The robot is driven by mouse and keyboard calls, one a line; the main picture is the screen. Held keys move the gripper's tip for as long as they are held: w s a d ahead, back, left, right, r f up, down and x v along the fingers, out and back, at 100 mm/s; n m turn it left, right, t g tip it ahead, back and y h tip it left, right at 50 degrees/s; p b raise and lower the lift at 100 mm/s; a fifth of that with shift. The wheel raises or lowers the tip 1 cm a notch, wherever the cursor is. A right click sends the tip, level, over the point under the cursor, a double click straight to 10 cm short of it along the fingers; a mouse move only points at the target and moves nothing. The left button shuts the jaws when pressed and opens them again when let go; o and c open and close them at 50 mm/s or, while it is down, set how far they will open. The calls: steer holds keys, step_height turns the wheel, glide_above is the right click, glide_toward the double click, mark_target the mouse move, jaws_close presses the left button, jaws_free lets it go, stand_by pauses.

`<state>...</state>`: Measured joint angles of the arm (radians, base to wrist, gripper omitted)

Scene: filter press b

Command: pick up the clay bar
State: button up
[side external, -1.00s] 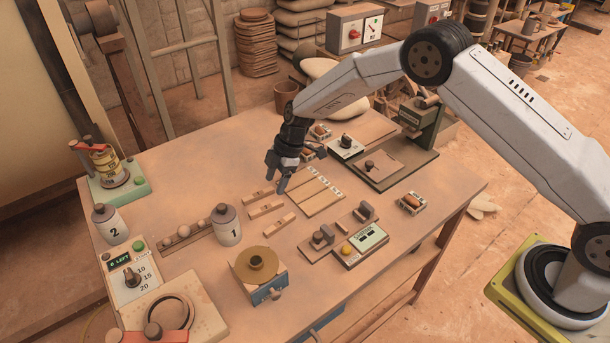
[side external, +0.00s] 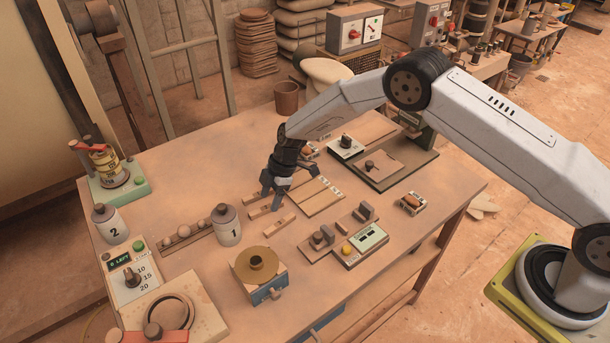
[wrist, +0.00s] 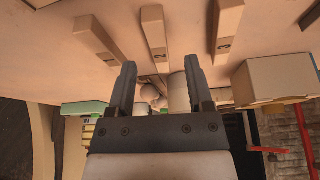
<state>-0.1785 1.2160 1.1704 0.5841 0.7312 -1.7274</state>
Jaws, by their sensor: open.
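Three short clay-coloured bars lie on the table beside a slatted board (side external: 318,197). In the side view they are a far bar (side external: 256,195) partly behind my gripper, a middle bar (side external: 264,209) and a near bar (side external: 281,224). The wrist view shows a left bar (wrist: 97,40), a middle bar (wrist: 155,38) and a right bar (wrist: 226,30), each with a small dark mark. My gripper (side external: 274,197) is open and empty, low over the bars. In the wrist view the middle bar lines up with the gap between my fingers (wrist: 158,78). I cannot tell whether the fingertips touch anything.
Jar 1 (side external: 228,228) and a rack of balls (side external: 185,239) stand left of the bars. A yellow-topped box (side external: 256,270) and a scale-like device (side external: 361,246) are nearer the front. A press (side external: 398,165) stands behind right.

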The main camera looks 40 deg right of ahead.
mark_target(266, 209)
steer(key=shift+x, duration=1.15)
jaws_close()
